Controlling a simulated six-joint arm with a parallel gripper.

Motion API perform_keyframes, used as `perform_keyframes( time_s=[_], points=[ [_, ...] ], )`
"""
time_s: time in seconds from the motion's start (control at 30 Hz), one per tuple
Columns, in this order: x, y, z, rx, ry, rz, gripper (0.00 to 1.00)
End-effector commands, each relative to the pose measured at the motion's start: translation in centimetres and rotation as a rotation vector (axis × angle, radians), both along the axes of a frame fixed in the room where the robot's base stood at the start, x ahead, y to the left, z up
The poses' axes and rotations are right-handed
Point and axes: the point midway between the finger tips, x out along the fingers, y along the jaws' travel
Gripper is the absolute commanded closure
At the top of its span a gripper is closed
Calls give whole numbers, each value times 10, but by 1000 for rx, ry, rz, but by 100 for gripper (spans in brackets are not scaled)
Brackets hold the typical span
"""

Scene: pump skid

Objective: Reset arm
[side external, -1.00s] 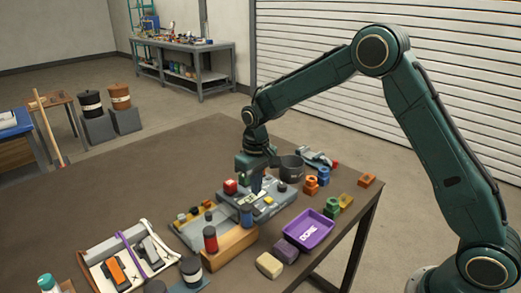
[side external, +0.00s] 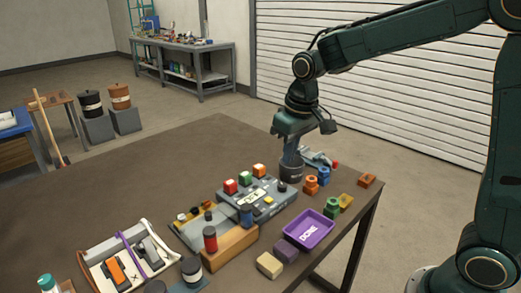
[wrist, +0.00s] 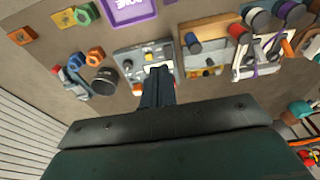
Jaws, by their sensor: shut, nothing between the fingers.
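My dark green arm ends in my gripper (side external: 292,160), which is raised over the table with its fingers pointing down. The fingers are shut and hold nothing. In the side view the fingertips overlap the dark round pot (side external: 291,173); I cannot tell the gap between them from that view. In the wrist view my gripper (wrist: 160,72) appears in front of the grey control box (wrist: 131,62), with the pot (wrist: 103,82) off to its left. The control box (side external: 262,205) carries red, green and orange buttons along its back edge.
A purple tray marked DONE (side external: 323,222) stands near the table's right edge. Orange, blue, green and yellow parts lie around it. A wooden block with bottles (side external: 229,250) and a white tray (side external: 98,272) stand to the left. The table's back left (side external: 150,160) is bare.

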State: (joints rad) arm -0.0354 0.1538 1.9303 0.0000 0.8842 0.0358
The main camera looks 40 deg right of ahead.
Motion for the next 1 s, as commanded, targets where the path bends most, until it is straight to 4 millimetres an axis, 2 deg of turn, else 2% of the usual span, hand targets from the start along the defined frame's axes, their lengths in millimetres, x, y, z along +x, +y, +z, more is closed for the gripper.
perform_keyframes(
  time_s=[0.2, 0.5, 0.73, 1.0],
  points=[
    [-42, -4, 30, 1, -61, 0, 100],
    [-100, -8, 55, 0, -139, 0, 100],
    [-144, -11, 63, -1, -199, 0, 100],
    [-194, -13, 62, -3, -269, -1, 100]
  ],
)
